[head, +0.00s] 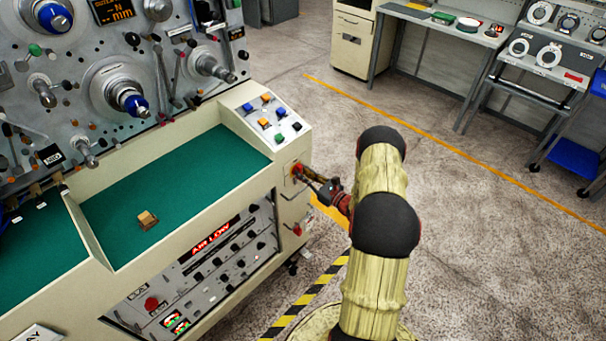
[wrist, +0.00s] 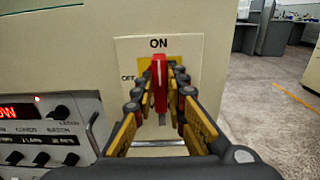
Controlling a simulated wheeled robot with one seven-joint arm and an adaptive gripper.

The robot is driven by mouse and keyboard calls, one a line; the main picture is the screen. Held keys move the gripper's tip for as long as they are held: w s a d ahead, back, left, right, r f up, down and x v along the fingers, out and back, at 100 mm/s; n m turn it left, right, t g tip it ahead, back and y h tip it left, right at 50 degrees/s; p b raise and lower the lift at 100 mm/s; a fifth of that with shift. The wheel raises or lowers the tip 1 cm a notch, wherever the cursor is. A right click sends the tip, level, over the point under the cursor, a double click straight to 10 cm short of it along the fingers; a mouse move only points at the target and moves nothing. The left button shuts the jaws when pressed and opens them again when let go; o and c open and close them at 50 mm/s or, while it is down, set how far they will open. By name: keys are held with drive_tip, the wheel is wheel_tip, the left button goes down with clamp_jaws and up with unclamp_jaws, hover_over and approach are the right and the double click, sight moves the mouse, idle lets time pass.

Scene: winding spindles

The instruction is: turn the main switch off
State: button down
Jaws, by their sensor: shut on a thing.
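The main switch has a red handle (wrist: 159,82) on a yellow plate (wrist: 144,76), set in a pale label panel (wrist: 191,46). The handle stands upright, its top toward the ON mark. My gripper (wrist: 160,95) is shut on the red handle, with a finger on each side. In the head view the switch (head: 297,168) is on the machine's right end face, and my gripper (head: 313,178) reaches it from the right. The handle's lower part is partly hidden by the fingers.
The cream machine (head: 180,225) has a green tray surface (head: 185,190) with a small tan block (head: 147,219) on it. A button box (head: 267,118) is above the switch. A red knob (head: 297,230) is below it. Open floor (head: 480,240) lies to the right.

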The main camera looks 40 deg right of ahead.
drive_tip(key=shift+n, duration=0.4)
drive_tip(key=n+b, duration=0.2)
drive_tip(key=shift+a+f+n, duration=0.15)
drive_tip(key=shift+n, duration=0.15)
drive_tip(key=n+b, duration=0.4)
drive_tip(key=n, duration=0.1)
drive_tip(key=shift+a+f, duration=0.15)
drive_tip(key=n+b, duration=0.3)
drive_tip(key=n, duration=0.2)
drive_tip(key=shift+a+f+b, duration=0.1)
drive_tip(key=shift+f+b, duration=0.05)
drive_tip(key=shift+b, duration=0.25)
drive_tip(key=n+b, duration=0.4)
drive_tip(key=shift+n, duration=0.3)
drive_tip(key=c, duration=1.8)
unclamp_jaws()
